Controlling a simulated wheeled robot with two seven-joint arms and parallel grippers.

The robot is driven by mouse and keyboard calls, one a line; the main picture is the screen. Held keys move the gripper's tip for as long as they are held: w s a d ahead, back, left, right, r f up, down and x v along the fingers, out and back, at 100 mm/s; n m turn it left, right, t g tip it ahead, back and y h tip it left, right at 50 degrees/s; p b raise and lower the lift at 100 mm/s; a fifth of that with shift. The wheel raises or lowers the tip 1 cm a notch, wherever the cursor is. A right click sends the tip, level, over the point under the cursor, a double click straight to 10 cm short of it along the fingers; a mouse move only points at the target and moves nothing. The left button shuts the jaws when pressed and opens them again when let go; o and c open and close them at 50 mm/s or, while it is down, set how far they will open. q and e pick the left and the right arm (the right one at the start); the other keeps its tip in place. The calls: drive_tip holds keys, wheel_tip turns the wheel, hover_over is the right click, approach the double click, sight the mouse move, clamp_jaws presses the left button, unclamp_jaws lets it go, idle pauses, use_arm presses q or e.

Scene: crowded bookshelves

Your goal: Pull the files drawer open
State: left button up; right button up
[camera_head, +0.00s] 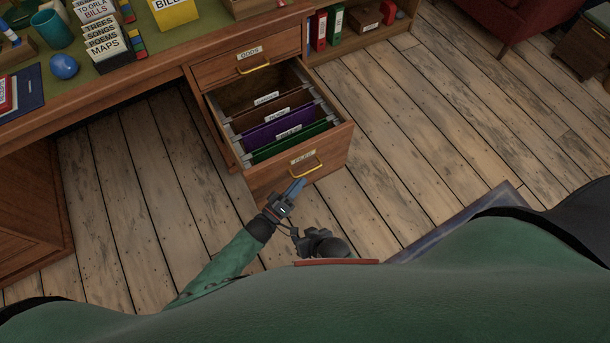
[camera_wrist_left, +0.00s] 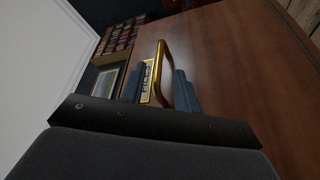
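The files drawer (camera_head: 265,184) is the lower wooden drawer of the desk. It stands pulled out, with its inside and labelled hanging folders (camera_head: 283,129) showing. Its brass handle (camera_head: 305,172) sits under the FILES label on the front. The handle also shows in the left wrist view (camera_wrist_left: 161,62). My left gripper (camera_head: 296,187) is close to the drawer front, just below the handle. In the left wrist view its two fingers (camera_wrist_left: 160,91) stand apart, with the handle and label between them. My right gripper (camera_head: 322,243) appears as a dark shape low in the head view; its fingers cannot be made out.
A closed upper drawer (camera_head: 246,64) with its own brass handle sits above. The desk top (camera_head: 150,62) holds card files, a cup (camera_head: 53,30) and a blue ball (camera_head: 64,66). Wooden floor (camera_head: 410,130) is clear right of the drawer.

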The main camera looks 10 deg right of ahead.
use_arm(q)
drive_tip(key=shift+v, duration=1.1)
use_arm(e)
drive_tip(key=shift+f, duration=0.5)
drive_tip(key=shift+s, duration=0.1)
